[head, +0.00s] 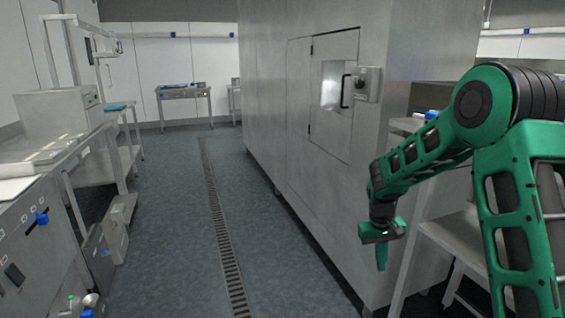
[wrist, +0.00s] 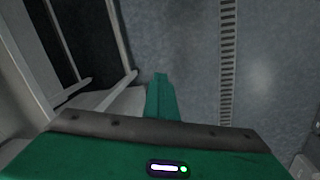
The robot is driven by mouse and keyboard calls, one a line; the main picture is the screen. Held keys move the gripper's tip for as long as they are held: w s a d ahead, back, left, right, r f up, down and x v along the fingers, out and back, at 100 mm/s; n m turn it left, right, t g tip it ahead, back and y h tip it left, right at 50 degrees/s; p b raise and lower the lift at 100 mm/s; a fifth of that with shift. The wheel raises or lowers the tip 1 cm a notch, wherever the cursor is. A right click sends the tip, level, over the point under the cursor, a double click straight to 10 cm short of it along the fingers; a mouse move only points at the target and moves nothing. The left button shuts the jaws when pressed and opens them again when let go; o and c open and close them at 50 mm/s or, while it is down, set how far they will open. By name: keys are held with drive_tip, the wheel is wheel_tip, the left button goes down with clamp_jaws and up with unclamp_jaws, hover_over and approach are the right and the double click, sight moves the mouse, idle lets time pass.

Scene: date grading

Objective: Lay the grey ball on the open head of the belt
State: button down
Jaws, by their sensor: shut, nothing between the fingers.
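My gripper (head: 381,258) hangs from the green arm at the right of the head view, pointing down in front of the large steel cabinet. Its fingers are together and hold nothing. In the wrist view the closed green fingers (wrist: 161,97) show above the floor. I cannot make out a grey ball for certain in either view. I cannot tell the open head of the belt either.
A large steel cabinet (head: 283,150) with a small windowed door stands in the middle. Steel benches (head: 75,150) line the left side. A drain grating (head: 222,225) runs along the open floor between them. A steel stand (head: 455,232) is close to my arm.

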drive_tip(key=shift+s+a+f, duration=0.15)
drive_tip(key=shift+a+f, duration=0.35)
drive_tip(key=shift+a, duration=0.15)
drive_tip(key=shift+d+r, duration=0.1)
